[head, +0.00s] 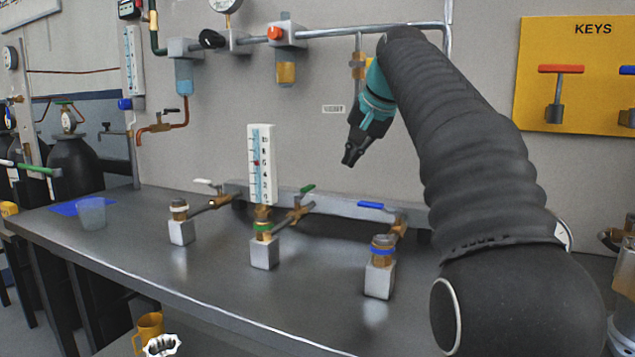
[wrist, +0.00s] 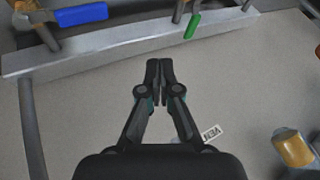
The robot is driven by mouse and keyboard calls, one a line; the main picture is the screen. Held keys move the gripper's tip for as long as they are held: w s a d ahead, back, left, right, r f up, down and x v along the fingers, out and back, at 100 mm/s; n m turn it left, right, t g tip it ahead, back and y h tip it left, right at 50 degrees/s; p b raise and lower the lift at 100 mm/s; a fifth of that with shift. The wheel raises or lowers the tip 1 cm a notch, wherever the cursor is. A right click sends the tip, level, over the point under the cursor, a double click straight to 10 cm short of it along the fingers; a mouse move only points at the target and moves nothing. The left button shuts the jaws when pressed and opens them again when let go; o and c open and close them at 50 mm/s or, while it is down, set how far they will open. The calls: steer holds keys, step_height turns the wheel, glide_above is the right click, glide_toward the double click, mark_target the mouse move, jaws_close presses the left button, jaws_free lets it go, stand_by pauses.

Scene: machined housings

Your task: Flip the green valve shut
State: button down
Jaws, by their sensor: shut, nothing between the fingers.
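The green valve has a green lever handle (head: 306,188) on a brass body, on the short pipe between the green-ringed post (head: 264,240) and the wall rail. The lever slants up to the right, roughly along its pipe. It also shows in the wrist view (wrist: 193,25), near the top edge, beyond and right of my fingertips. My gripper (head: 348,158) is shut and empty, hanging above the bench, right of and higher than the green lever. In the wrist view my fingertips (wrist: 159,68) are together and apart from the lever.
A blue-lever valve (head: 370,205) stands to the right and a white-lever valve (head: 203,182) to the left. The rail (wrist: 110,47) runs behind the valves.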

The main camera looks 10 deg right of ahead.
steer(key=w+a+f+b, duration=0.1)
steer(key=w+a+f, duration=0.4)
steer(key=w+f, duration=0.3)
stand_by(0.6)
steer(key=shift+d, duration=0.15)
